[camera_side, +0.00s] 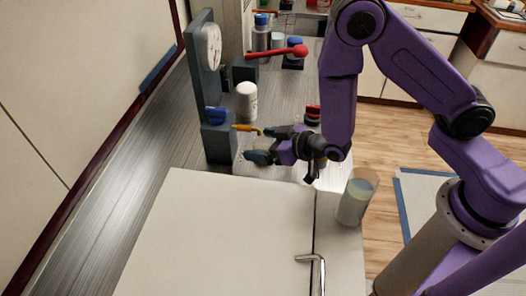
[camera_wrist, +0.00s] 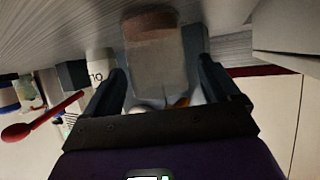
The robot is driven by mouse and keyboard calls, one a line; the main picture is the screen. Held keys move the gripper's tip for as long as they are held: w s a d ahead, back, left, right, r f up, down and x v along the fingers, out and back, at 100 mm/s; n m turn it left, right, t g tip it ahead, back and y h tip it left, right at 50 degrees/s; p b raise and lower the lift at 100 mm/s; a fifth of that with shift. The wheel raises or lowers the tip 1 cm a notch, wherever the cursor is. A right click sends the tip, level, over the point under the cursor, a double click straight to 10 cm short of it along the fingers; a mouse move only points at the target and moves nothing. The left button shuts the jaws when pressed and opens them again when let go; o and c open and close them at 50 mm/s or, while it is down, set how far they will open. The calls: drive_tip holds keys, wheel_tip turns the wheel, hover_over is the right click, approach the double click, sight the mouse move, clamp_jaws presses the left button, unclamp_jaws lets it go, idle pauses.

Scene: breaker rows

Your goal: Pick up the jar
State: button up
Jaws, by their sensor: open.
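In the wrist view, a greyish, see-through-looking jar (camera_wrist: 165,62) with a brownish band at its upper end in the picture stands between my open fingers. My gripper (camera_wrist: 170,88) has a finger on either side of it; whether they touch it I cannot tell. In the side view my gripper (camera_side: 262,145) is low over the counter and points left, its fingers apart. The jar is hard to make out there among the fingers and the counter.
A grey upright with a dial (camera_side: 210,45) stands left of my gripper, with blue and yellow levers (camera_side: 246,128) close by. A white bottle (camera_side: 247,102) and a red lever (camera_side: 290,51) are behind. A glass (camera_side: 356,197) stands at right; a pale surface (camera_side: 220,235) lies in front.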

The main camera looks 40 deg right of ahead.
drive_tip(key=shift+x, duration=1.05)
drive_tip(key=c, duration=1.2)
drive_tip(key=shift+r, duration=0.2)
